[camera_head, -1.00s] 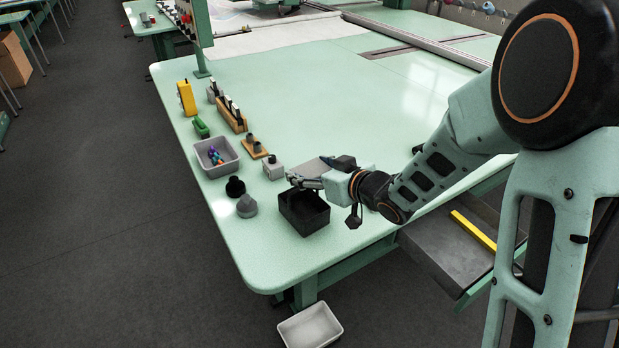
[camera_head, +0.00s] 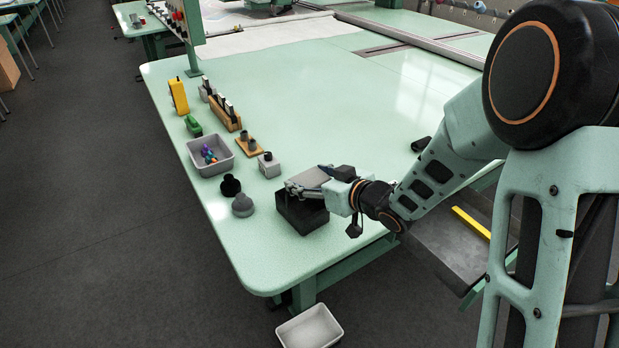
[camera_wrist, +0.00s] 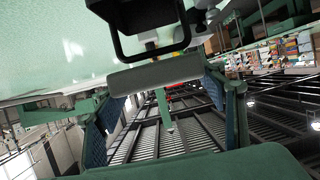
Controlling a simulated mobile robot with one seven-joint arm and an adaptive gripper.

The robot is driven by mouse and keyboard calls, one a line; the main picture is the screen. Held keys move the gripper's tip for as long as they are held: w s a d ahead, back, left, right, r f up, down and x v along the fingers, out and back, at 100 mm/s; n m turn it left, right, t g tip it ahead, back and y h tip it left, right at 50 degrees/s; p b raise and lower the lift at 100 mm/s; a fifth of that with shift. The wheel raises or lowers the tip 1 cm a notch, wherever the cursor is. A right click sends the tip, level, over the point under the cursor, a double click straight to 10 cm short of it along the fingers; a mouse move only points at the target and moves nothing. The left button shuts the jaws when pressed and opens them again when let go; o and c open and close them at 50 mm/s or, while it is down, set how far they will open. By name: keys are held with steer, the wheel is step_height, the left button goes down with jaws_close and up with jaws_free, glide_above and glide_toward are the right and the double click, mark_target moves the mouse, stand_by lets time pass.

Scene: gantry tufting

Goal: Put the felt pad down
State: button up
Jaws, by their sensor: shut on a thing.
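My gripper (camera_head: 306,189) is shut on a grey flat slab, which I take to be the felt pad (camera_head: 312,177). In the wrist view the pad (camera_wrist: 155,75) shows as a grey bar between the two fingers. The gripper and pad are over the open black box (camera_head: 300,216) near the table's corner and hide much of its opening. The box (camera_wrist: 148,15) also shows just beyond the pad in the wrist view. I cannot tell whether the pad touches the box.
On the green table (camera_head: 250,262), a grey bin (camera_head: 195,160) with coloured pieces, a black knob (camera_head: 230,186), a grey domed piece (camera_head: 243,206) and a small grey block (camera_head: 268,166) stand to the left. A white tub (camera_head: 310,328) is below the edge. The table's middle is clear.

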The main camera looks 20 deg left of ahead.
steer(key=o, duration=1)
steer(key=shift+r+p, duration=0.45)
steer(key=v, duration=0.6)
steer(key=p+v, duration=0.1)
steer(key=v, duration=0.5)
steer(key=shift+r, duration=0.3)
